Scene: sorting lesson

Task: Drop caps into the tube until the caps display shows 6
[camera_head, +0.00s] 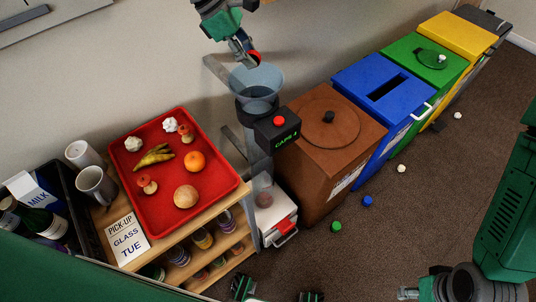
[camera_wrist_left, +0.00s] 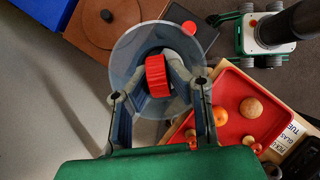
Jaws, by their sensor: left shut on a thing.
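My left gripper (camera_head: 248,60) is shut on a red cap (camera_head: 254,57), just above the mouth of the clear funnel (camera_head: 256,82) on top of the tube (camera_head: 258,150). In the left wrist view the red cap (camera_wrist_left: 157,75) sits between the fingers, with the funnel rim (camera_wrist_left: 120,52) around it. The caps display (camera_head: 286,136), a black box with a red button (camera_head: 279,121), seems to read CAPS 4; the digit is small.
Brown (camera_head: 312,160), blue (camera_head: 360,75), green (camera_head: 408,45) and yellow (camera_head: 466,32) bins line the wall. Loose caps, green (camera_head: 336,227) and blue (camera_head: 367,201) among them, lie on the floor.

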